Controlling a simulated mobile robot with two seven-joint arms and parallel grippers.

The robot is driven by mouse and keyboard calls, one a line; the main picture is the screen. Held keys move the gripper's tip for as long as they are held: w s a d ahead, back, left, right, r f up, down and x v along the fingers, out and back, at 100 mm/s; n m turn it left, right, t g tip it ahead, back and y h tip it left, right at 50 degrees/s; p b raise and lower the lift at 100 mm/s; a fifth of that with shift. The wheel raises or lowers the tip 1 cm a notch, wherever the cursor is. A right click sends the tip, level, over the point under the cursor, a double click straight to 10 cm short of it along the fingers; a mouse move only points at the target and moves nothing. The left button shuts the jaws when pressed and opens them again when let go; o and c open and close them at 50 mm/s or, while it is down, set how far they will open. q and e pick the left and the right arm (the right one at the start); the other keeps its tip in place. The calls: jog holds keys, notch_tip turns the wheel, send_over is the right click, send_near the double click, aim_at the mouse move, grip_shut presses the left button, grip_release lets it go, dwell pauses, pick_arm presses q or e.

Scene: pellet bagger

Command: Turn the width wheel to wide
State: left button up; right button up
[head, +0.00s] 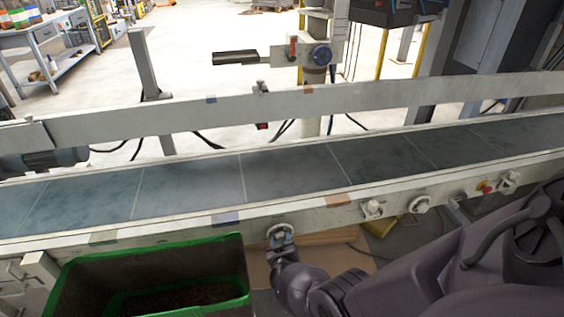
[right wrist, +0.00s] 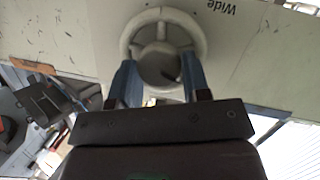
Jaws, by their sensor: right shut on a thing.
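The width wheel (head: 280,231) is a small pale handwheel on the front side of the conveyor frame. In the right wrist view the wheel (right wrist: 163,40) shows its rim, spokes and dark hub, with the printed word "Wide" (right wrist: 220,7) upside down beside it. The wheel's turned position cannot be told. My left gripper is not in view.
The conveyor belt (head: 290,172) runs across behind the wheel. A green crate (head: 150,256) with dark contents stands left of my right gripper. Other knobs (head: 420,203) and a red button (head: 487,187) sit further right on the frame.

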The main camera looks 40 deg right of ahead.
pick_arm(q)
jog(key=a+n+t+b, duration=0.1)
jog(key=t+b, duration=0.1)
jog(key=b, duration=0.3)
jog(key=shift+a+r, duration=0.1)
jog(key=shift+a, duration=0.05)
pick_arm(e)
jog(key=n+h, duration=0.1)
jog(key=n, duration=0.3)
jog(key=n+t+h, duration=0.1)
jog(key=n+h, duration=0.1)
jog(key=n, duration=0.3)
jog(key=n+h, duration=0.1)
jog(key=n, duration=0.4)
jog(key=shift+w+f+t+h, duration=0.1)
jog(key=shift+f+t+h, duration=0.2)
jog(key=shift+f, duration=0.1)
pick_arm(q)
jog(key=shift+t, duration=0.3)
pick_arm(e)
jog(key=shift+n, duration=0.3)
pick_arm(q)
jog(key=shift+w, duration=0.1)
pick_arm(e)
jog(key=o, duration=0.9)
jog(key=shift+a, duration=0.1)
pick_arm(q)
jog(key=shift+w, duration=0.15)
